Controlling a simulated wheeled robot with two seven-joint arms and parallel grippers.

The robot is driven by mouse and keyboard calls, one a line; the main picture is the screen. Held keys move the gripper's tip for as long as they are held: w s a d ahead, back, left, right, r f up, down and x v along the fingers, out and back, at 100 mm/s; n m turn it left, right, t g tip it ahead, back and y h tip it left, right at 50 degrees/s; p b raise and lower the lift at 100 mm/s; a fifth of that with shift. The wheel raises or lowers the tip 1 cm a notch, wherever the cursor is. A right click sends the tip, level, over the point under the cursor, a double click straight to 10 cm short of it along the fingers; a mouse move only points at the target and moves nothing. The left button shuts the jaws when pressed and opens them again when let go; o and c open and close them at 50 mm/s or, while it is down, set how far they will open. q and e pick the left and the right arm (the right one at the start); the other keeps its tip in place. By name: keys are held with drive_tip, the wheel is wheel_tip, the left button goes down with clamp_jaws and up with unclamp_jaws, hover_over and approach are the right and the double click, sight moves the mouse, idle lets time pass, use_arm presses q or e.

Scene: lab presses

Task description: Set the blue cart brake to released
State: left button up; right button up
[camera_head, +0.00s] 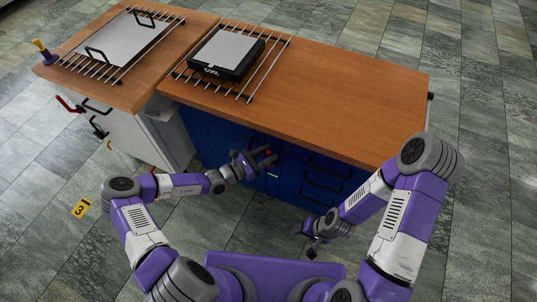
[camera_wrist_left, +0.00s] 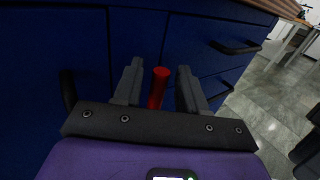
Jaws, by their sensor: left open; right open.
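The blue cart (camera_head: 215,140) has a wooden top and a dark blue front with drawers. A red lever (camera_wrist_left: 157,88) stands out from its front in the left wrist view; its red tip (camera_head: 268,152) also shows in the head view. I take it to be the brake lever. My left gripper (camera_head: 266,157) is at the cart front, open, with one finger on each side of the red lever. No firm contact shows. The lever's base is hidden behind the gripper. My right gripper (camera_head: 312,247) is open and empty, low in front of the cart, away from the lever.
Black drawer handles (camera_head: 325,174) stick out from the blue front right of the lever. A black device marked COOL (camera_head: 219,71) sits on a rack on top. A white cart (camera_head: 130,135) stands to the left, with a red handle (camera_head: 66,104). Tiled floor is clear at right.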

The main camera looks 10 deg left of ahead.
use_arm(q)
drive_tip(key=shift+w+d, duration=0.25)
drive_tip(key=shift+d, duration=0.05)
clamp_jaws()
drive_tip(key=shift+s, duration=0.1)
